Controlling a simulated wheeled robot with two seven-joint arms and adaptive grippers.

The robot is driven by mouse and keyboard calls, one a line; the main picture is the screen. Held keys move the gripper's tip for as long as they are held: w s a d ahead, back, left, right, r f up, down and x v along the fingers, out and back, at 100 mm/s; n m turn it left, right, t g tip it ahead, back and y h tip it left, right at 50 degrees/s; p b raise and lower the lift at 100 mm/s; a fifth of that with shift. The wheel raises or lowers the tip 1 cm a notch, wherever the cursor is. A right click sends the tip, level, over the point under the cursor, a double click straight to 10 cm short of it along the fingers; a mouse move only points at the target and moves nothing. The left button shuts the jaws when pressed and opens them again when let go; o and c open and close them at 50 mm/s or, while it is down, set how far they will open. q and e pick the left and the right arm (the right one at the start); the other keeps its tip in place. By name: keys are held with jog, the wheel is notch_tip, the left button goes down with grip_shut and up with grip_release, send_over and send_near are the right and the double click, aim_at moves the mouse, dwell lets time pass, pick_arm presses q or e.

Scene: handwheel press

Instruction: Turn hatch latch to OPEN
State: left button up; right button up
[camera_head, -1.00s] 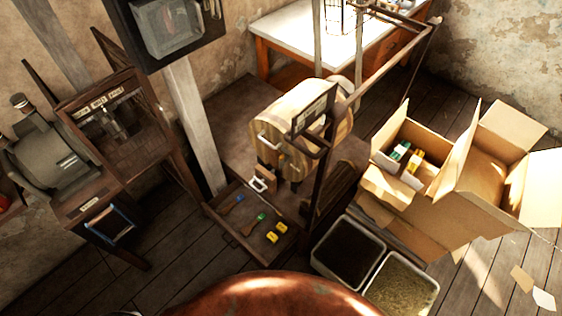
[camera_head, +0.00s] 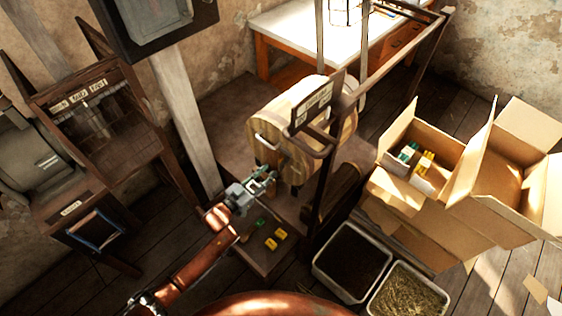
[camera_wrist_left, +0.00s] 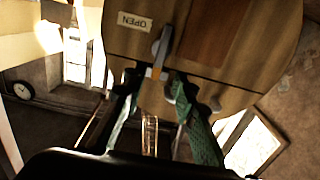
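The wooden drum-shaped hatch body (camera_head: 262,153) stands left of the dark metal frame in the head view. The wrist view shows its wooden face (camera_wrist_left: 235,45) close up, with an OPEN label (camera_wrist_left: 134,21). A grey metal latch lever (camera_wrist_left: 162,45) lies beside the label, with a small orange part at its lower end. My left gripper (camera_head: 268,178) is at the lower front of the drum. Its green fingers (camera_wrist_left: 156,82) are apart, one on each side of the latch's lower end; I cannot tell whether they touch it. My right gripper is out of view.
A dark upright frame (camera_head: 319,185) stands right of the drum. A tray holding yellow blocks (camera_head: 275,240) lies below my left gripper. Two bins (camera_head: 352,258) and open cardboard boxes (camera_head: 480,190) are on the right. A wooden cabinet (camera_head: 100,130) is on the left.

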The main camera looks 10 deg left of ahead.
aim_at(279, 163)
pick_arm(q)
jog(key=b+x, duration=0.1)
jog(key=x, duration=0.5)
jog(key=shift+w+d+r+b, duration=0.15)
jog(key=shift+w+d+b, duration=0.15)
jog(key=shift+b, duration=0.1)
jog(key=shift+w+d, duration=0.25)
jog(key=shift+w, duration=0.2)
jog(key=c, duration=0.6)
grip_shut()
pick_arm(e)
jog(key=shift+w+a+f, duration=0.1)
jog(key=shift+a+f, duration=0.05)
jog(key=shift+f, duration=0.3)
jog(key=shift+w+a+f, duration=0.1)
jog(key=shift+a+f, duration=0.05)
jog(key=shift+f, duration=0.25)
